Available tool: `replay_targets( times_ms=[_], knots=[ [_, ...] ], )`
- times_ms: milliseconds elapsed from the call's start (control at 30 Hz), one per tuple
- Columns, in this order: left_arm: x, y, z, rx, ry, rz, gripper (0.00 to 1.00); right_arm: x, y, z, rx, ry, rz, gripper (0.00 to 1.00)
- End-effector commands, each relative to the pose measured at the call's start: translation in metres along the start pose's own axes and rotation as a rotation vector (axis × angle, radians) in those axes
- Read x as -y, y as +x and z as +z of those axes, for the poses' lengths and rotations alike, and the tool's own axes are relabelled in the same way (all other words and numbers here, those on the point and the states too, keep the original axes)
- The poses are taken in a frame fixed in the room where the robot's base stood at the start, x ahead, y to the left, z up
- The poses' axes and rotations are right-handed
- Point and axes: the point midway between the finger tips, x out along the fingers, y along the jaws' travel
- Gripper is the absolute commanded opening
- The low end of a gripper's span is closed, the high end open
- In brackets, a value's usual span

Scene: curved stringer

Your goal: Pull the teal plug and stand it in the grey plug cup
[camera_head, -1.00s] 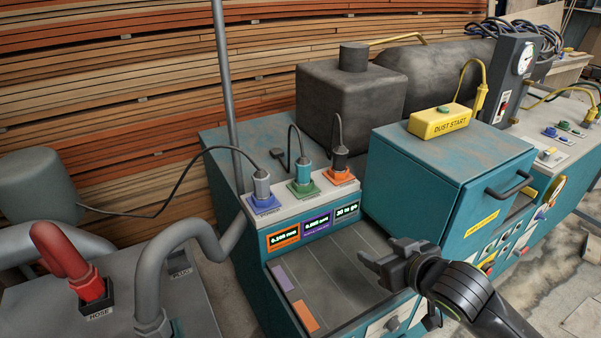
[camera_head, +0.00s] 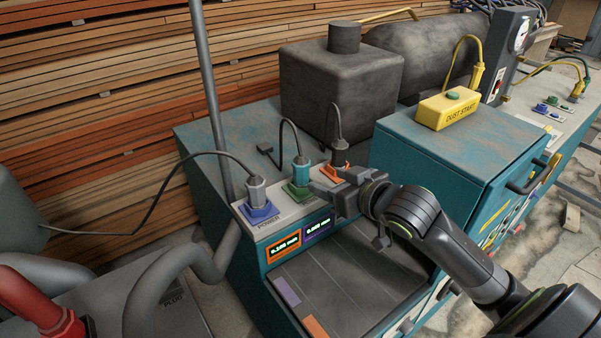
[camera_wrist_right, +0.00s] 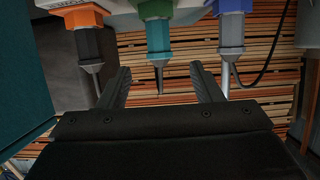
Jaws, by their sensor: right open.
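The teal plug (camera_head: 301,171) stands upright in the green socket (camera_head: 298,192), the middle one of three on the machine's sloped panel. Its cord rises from the top. In the right wrist view the teal plug (camera_wrist_right: 158,38) hangs inverted, in line with the gap between my fingers. My right gripper (camera_head: 322,185) is open and empty, just to the right of the plug and apart from it. It also shows in the right wrist view (camera_wrist_right: 163,86). My left gripper is out of view.
A grey plug (camera_head: 256,189) sits in the blue socket to the left. A dark plug (camera_head: 339,152) sits in the orange socket to the right, close to my gripper. A thick grey hose (camera_head: 165,265) and a red hose end (camera_head: 35,305) stand at lower left.

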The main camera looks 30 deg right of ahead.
Motion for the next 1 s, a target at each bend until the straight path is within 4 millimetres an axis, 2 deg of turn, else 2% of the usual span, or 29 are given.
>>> replay_targets(
  times_ms=[167, 400, 733, 1000],
  knots=[
    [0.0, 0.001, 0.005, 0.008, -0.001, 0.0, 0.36, 0.001, 0.03, -0.001, -0.001, 0.007, -0.002, 0.59],
    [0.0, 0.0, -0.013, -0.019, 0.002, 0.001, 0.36, 0.001, 0.069, -0.001, 0.001, 0.004, -0.002, 0.59],
    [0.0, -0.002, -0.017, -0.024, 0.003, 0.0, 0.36, 0.0, 0.091, -0.001, 0.001, 0.001, -0.001, 0.59],
    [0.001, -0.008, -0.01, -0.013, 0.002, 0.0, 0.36, -0.002, 0.124, -0.002, 0.0, 0.002, -0.001, 0.59]
  ],
)
